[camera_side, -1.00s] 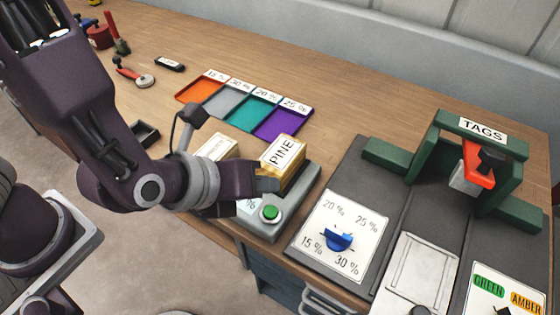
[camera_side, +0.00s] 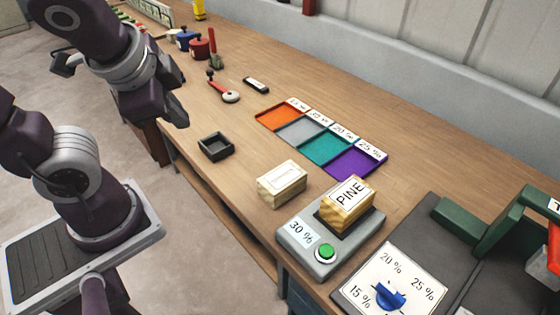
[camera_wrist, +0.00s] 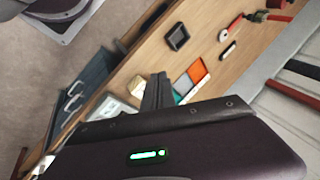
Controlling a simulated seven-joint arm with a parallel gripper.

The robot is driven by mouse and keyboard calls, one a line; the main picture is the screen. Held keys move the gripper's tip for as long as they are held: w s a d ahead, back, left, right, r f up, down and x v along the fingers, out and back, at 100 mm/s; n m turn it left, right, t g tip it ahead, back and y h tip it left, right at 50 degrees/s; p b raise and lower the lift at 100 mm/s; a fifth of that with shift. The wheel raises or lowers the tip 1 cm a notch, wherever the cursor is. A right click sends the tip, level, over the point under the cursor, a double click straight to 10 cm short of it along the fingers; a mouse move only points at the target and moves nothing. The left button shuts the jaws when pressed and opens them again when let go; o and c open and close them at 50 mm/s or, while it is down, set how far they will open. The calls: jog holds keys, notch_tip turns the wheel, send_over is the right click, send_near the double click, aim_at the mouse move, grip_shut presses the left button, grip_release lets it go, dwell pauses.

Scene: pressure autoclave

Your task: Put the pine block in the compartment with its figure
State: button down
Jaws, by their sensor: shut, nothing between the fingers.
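The pine block (camera_side: 346,207), pale wood with a white top label reading PINE, sits on a grey meter (camera_side: 318,257) whose display reads 30 %. The meter has a green button (camera_side: 325,252) at its front. Behind it lies a row of four-coloured compartments: orange (camera_side: 279,117) marked 15 %, grey (camera_side: 302,131) marked 30 %, teal (camera_side: 326,148) marked 20 %, purple (camera_side: 357,163) marked 25 %. All look empty. My gripper (camera_side: 180,120) is shut and empty, above the table's front edge, well left of the block. Its fingers also show in the wrist view (camera_wrist: 157,90).
A second, pale block (camera_side: 282,184) lies left of the meter. A small black tray (camera_side: 216,147) stands near the front edge. A dial panel (camera_side: 390,292) and a green frame (camera_side: 485,225) are at right. A red-handled tool (camera_side: 226,92) lies further back. Wood between is clear.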

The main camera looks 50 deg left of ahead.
jog(key=d+r+n+h, duration=0.1)
jog(key=n, duration=0.1)
jog(key=s+d+r+n+h, duration=0.1)
jog(key=s+d+r+n+t+h, duration=0.1)
jog(key=n, duration=0.1)
jog(key=shift+s+d+r+n, duration=0.2)
jog(key=shift+s+d+n, duration=0.1)
jog(key=shift+d, duration=0.1)
dwell(4.2)
grip_release()
jog(key=n+g+h, duration=0.8)
jog(key=n+h, duration=0.3)
jog(key=n, duration=0.1)
send_near(360, 209)
jog(key=s+a+r, duration=0.3)
jog(key=s+r, duration=0.3)
jog(key=s, duration=0.2)
jog(key=w+f+n+t+h, duration=0.2)
jog(key=w+f+n+h, duration=0.1)
jog(key=w+f+n, duration=0.35)
jog(key=shift+m, duration=0.25)
jog(key=x, duration=1.1)
jog(key=shift+d+f, duration=0.2)
jog(key=shift+f, duration=0.35)
